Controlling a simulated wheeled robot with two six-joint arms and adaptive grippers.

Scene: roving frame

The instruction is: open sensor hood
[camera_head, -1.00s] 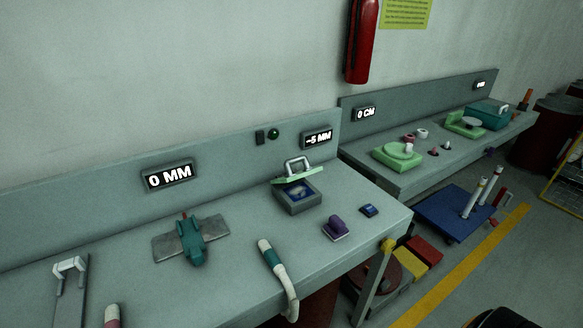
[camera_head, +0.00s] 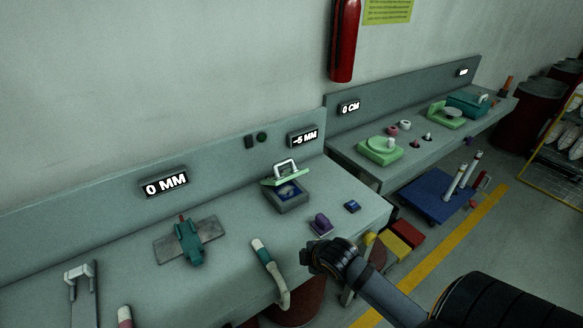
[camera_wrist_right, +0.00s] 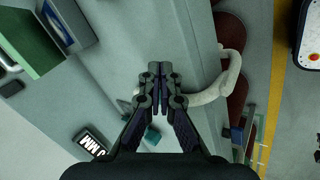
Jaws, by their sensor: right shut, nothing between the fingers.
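The sensor hood is a pale green lid (camera_head: 284,176) with a white handle (camera_head: 286,166), tilted up at the back of a grey box (camera_head: 290,205). The box's dark blue inside shows below it. In the right wrist view the green lid (camera_wrist_right: 35,45) is at the upper left, with part of the handle at the picture's edge. My right gripper (camera_head: 310,258) is over the bench's front edge, right of and nearer than the box, apart from it. In the wrist view its fingers (camera_wrist_right: 160,72) are shut and empty. My left gripper is not in view.
A purple block (camera_head: 321,226) and a small blue piece (camera_head: 352,206) lie right of the box. A teal clamp-like piece (camera_head: 188,242) is left. A "-5 MM" display (camera_head: 304,138) is behind the box.

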